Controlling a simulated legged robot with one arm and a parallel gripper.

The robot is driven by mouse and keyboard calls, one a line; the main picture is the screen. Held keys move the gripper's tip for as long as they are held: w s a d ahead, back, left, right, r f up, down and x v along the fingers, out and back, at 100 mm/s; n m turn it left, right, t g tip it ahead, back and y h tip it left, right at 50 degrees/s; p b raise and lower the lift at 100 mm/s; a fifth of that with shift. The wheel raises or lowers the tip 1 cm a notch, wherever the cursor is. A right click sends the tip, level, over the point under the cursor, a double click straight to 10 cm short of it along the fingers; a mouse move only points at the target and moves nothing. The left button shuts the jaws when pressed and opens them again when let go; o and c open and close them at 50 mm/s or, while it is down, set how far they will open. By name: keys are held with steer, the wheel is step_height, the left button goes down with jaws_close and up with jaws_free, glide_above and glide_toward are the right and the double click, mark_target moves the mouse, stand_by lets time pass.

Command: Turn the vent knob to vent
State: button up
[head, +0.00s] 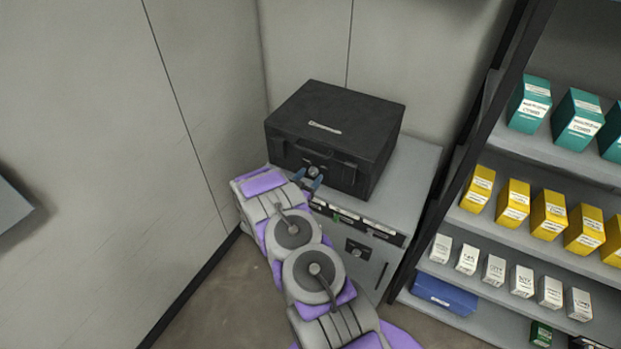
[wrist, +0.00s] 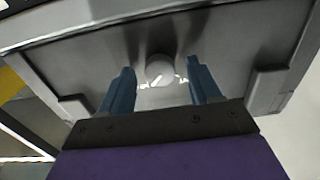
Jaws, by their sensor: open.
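The vent knob (wrist: 160,70) is a small round grey knob with a white pointer line set at a slant. My gripper (head: 309,179) is open at the case front. In the wrist view its two blue fingers (wrist: 160,82) stand left and right of the knob, with a gap on each side. I cannot tell whether the fingertips reach past the knob's face.
The case stands on a grey cabinet (head: 413,180) with a labelled strip and a dark latch on its front. A shelf rack (head: 470,222) with teal, yellow and white boxes stands close on the right. Grey walls (head: 190,90) close off the left and back.

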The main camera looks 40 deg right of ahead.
steer(key=shift+w+a+r, duration=0.1)
steer(key=shift+a, duration=0.05)
steer(key=shift+d, duration=0.3)
steer(key=shift+c, duration=0.4)
steer(key=shift+d, duration=0.3)
steer(key=c, duration=0.3)
steer(key=shift+a, duration=0.2)
steer(key=c, duration=0.7)
